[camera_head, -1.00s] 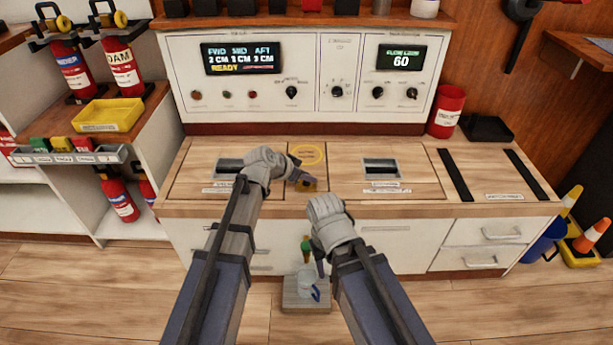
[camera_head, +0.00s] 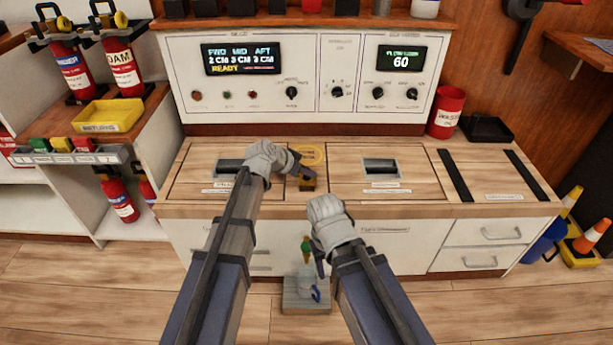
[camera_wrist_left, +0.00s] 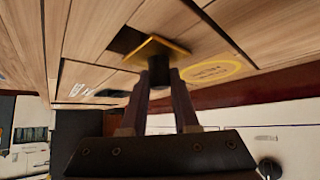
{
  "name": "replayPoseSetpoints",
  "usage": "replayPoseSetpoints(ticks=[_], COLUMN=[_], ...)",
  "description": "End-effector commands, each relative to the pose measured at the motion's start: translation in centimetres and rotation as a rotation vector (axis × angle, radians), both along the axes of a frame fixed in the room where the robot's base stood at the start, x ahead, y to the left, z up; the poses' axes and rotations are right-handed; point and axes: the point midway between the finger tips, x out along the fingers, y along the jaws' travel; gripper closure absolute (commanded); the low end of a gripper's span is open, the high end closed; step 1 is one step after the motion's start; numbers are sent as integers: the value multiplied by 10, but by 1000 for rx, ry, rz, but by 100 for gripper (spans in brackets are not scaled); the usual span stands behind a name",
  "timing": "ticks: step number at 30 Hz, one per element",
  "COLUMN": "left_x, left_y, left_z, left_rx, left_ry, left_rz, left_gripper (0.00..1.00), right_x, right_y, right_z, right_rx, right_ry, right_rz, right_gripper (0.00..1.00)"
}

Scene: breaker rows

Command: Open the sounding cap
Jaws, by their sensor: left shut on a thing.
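The sounding cap looks like a small square brass plate (camera_head: 307,186) with a dark stem, at the middle of the wooden counter top. My left gripper (camera_head: 304,172) reaches it from above and behind its left side. In the left wrist view the fingers (camera_wrist_left: 160,88) are shut on the dark stem, with the brass plate (camera_wrist_left: 158,48) just beyond the tips. A dark patch lies beside the plate; I cannot tell whether it is an opening or shadow, or whether the plate is clear of the wood. My right gripper (camera_head: 320,268) hangs in front of the counter, and its jaws are unclear.
A yellow ring marking (camera_head: 308,155) lies on the counter behind the cap. The console (camera_head: 310,85) stands behind. Recessed slots (camera_head: 381,166) flank the cap.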

Motion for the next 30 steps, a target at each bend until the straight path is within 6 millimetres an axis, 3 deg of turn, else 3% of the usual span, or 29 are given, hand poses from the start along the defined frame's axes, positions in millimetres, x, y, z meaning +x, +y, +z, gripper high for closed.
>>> replayPoseSetpoints(ticks=[1,5,14,15,21,30], left_x=[18,39,38,38,38,37], left_y=[0,0,0,0,0,0], left_z=[0,0,0,0,0,1], left_rx=[1,2,0,0,0,0], left_ry=[-1,0,-1,-1,-1,0], left_rz=[0,0,-1,-1,-1,0], left_gripper=[100,100,100,67,44,41], right_x=[0,0,0,0,0,0], right_y=[0,0,0,0,0,0], right_z=[0,0,0,0,0,1], right_rx=[0,0,0,0,0,0], right_ry=[0,0,0,0,0,0], right_rz=[0,0,0,0,0,0], right_gripper=[50,50,50,50,50,50])
